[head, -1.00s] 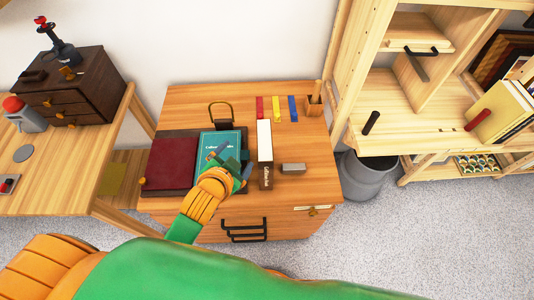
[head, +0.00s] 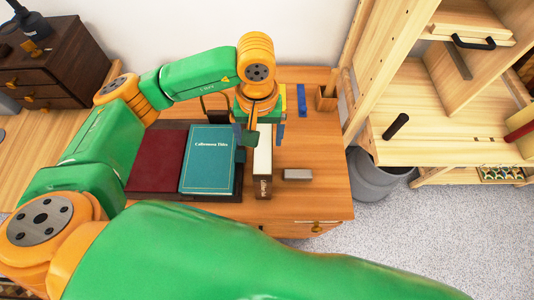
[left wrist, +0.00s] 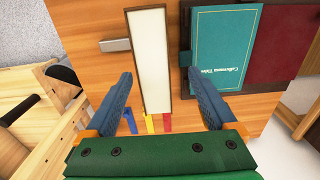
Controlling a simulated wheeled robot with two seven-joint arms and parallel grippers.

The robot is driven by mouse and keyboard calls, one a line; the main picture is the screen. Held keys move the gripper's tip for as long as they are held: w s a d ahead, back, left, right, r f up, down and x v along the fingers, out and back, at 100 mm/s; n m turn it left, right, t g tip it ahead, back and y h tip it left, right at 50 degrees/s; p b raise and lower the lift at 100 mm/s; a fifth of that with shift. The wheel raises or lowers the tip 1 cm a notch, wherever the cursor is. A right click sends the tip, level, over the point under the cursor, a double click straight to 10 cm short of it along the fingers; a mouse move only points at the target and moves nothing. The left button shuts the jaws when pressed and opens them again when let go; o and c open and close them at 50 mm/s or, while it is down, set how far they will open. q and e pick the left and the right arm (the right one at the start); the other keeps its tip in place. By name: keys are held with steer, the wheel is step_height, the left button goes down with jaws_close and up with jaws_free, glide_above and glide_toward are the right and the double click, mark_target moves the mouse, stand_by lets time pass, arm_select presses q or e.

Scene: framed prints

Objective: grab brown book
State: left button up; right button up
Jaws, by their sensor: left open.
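The brown book (head: 263,185) stands upright on the small wooden desk, its brown spine facing me and its white page edges facing up. My left gripper (head: 260,138) reaches down over the book's far part, fingers open. In the left wrist view the brown book (left wrist: 150,50) shows as a long white block with brown edges. The open blue fingers of my left gripper (left wrist: 160,75) are on either side of its near end, with gaps visible. My right gripper is out of view.
A teal book (head: 208,160) and a dark red book (head: 155,160) lie flat just left of the brown book. A small grey block (head: 298,174) lies to its right. A wooden pen cup (head: 326,98) stands at the back right. A grey bin (head: 375,180) stands beside the desk.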

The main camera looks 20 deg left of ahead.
arm_select(q)
steer(key=shift+s+d+f, duration=0.1)
steer(key=shift+s+f, duration=0.1)
steer(key=shift+f, duration=0.6)
steer(key=shift+s+d+f+p, duration=0.1)
steer(key=shift+s+f+p, duration=0.1)
steer(key=shift+p, duration=0.15)
steer(key=f, duration=0.2)
steer(key=f+p, duration=0.2)
steer(key=f, duration=0.1)
steer(key=shift+w+d+f, duration=0.15)
steer(key=shift+w+f, duration=0.2)
steer(key=shift+w, duration=0.05)
steer(key=shift+f, duration=0.2)
jaws_close()
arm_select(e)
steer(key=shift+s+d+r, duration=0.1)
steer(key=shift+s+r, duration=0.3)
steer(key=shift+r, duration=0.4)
